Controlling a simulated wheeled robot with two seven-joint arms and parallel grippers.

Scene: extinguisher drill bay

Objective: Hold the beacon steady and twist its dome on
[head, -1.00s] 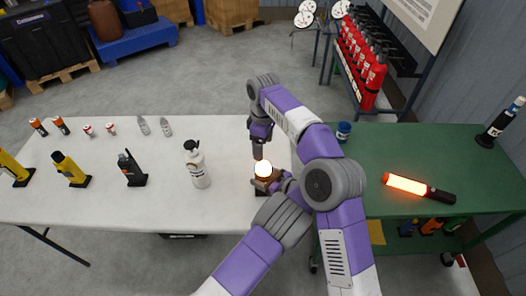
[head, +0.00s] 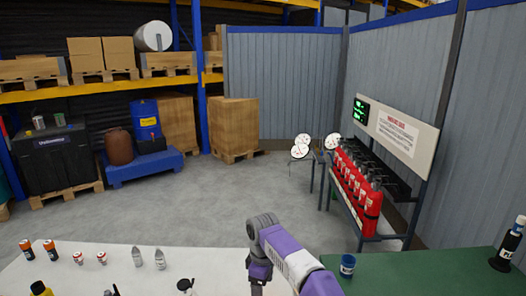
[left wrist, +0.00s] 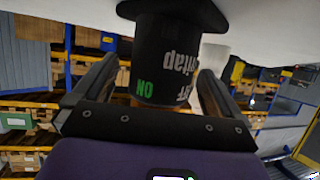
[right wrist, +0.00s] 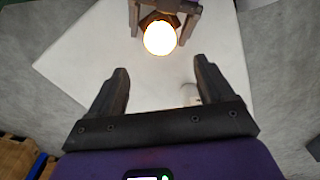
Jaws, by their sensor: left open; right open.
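The beacon's black body (left wrist: 165,60) appears upside down in the left wrist view, with its wide foot at the top and lettering on its side. My left gripper (left wrist: 150,85) is open, with a finger on either side of the body; I cannot tell whether they touch it. In the right wrist view the beacon's round top (right wrist: 159,38) glows white above a brown collar. I cannot tell whether this is the dome or a bare bulb. The head view shows neither beacon nor fingers.
The white table (head: 200,260) carries several small items at its left, including grey bottles (head: 160,259). A green table (head: 400,272) on the right holds a blue tin (head: 347,265) and a dark bottle (head: 507,245). Red extinguishers (head: 371,210) stand on a rack behind.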

